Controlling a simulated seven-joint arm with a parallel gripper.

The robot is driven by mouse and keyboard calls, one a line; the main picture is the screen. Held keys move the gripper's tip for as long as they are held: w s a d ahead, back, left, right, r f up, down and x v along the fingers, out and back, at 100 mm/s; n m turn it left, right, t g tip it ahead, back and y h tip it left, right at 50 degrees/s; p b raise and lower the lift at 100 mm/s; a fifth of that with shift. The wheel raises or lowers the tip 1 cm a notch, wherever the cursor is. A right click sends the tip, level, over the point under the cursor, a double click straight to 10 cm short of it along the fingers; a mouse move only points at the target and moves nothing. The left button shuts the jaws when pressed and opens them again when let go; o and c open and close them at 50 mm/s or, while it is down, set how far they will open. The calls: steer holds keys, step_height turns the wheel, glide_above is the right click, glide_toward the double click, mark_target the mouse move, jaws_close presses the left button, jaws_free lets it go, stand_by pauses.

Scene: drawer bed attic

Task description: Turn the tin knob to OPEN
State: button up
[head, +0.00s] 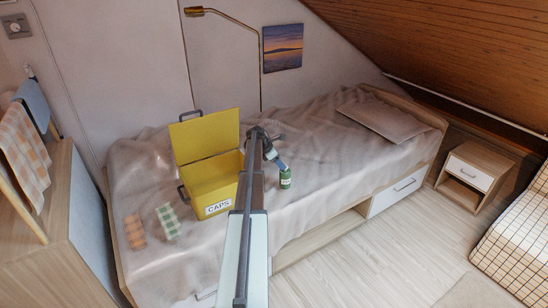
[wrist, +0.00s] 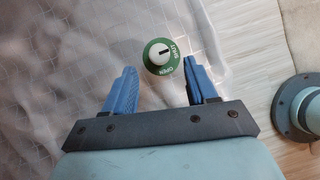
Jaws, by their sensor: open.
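A small green tin (head: 286,179) stands on the bed beside the yellow box, under my gripper (head: 281,166) in the head view. In the wrist view, the tin's green top (wrist: 168,71) carries the words OPEN and SHUT around a round white knob (wrist: 157,56). The knob's dark pointer mark points to the right, towards SHUT. My gripper (wrist: 159,68) is open, with its blue fingers to the left and right of the tin in the picture. The knob shows between and slightly beyond the fingertips, and I see no contact.
A yellow box (head: 222,207) labelled CAPS stands open-lidded on the bed, left of my arm. A pillow (head: 382,121) lies at the far right. The bedspread (head: 325,165) right of the tin is clear.

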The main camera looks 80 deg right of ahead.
steer(key=shift+x, duration=1.85)
steer(key=shift+c, duration=0.3)
steer(key=c, duration=0.8)
steer(key=shift+c, duration=0.2)
